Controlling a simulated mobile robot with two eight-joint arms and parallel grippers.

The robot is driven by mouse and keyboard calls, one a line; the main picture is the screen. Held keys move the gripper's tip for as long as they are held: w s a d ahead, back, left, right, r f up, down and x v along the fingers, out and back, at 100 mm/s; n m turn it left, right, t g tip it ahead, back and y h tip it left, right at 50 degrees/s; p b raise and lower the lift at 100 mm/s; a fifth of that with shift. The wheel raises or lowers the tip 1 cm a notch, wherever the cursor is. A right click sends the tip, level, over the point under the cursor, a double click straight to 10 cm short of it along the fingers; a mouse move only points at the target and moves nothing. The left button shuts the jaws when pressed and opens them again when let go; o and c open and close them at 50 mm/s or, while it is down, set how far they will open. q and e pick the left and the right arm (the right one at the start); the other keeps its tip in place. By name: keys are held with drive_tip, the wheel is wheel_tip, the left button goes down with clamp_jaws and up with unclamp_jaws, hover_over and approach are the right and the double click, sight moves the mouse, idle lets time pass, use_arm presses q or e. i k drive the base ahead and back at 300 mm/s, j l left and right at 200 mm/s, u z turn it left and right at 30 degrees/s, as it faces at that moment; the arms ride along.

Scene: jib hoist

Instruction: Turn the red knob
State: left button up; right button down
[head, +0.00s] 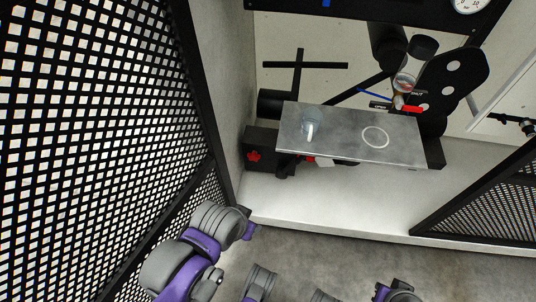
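A small lobed red knob (254,155) is on the front of a black box at the left end of a grey metal table (340,145). My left arm comes in from the lower left, and its end (247,222) is below the knob, clearly apart from it. The fingers of my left gripper are too small and dark to read. Part of my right arm shows at the bottom edge, right of centre, well away from the knob. I cannot make out a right gripper there.
A clear cup (311,125) and a white ring (375,137) are on the table. Behind it are a clear jar (405,80) and a small red lever (412,109). A black mesh panel (90,110) stands on the left, another (490,205) at lower right. The floor between is clear.

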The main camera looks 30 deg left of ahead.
sight(253, 156)
drive_tip(key=i+l, duration=0.2)
drive_tip(key=l, duration=0.15)
drive_tip(key=i+l+u, duration=0.1)
drive_tip(key=i+l, duration=0.25)
drive_tip(key=l, duration=0.35)
drive_tip(key=l+u, duration=0.1)
drive_tip(key=u, duration=1.6)
drive_tip(key=i+l, duration=0.05)
